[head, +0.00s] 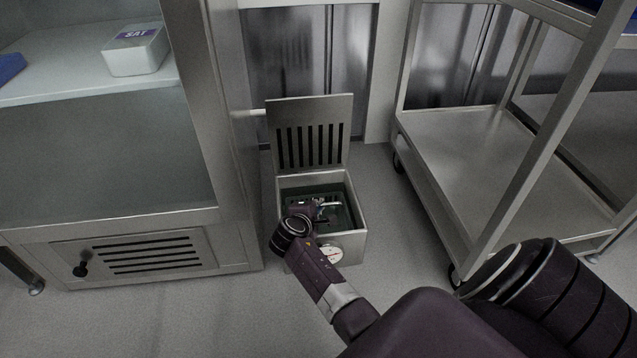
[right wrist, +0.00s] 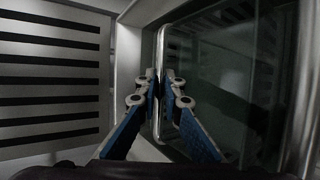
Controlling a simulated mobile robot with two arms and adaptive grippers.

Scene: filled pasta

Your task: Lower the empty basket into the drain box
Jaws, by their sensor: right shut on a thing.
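The drain box (head: 358,218) is a square steel box on the floor, and its slotted lid (head: 309,103) stands open at the back. The lid also shows at the left of the right wrist view (right wrist: 50,85). My right gripper (head: 326,207) reaches down inside the box opening. In the right wrist view its blue-padded fingers (right wrist: 160,80) are shut on a thin metal rim or handle of the basket (right wrist: 162,45). The basket is largely hidden by my arm in the head view, and its depth in the box is hard to tell. My left gripper is out of view.
A steel cabinet (head: 228,150) with a white tub (head: 137,55) on its shelf stands close at the left. A wheeled steel cart (head: 480,150) stands at the right. A round gauge (head: 331,255) is on the box front. Grey floor is free around the box.

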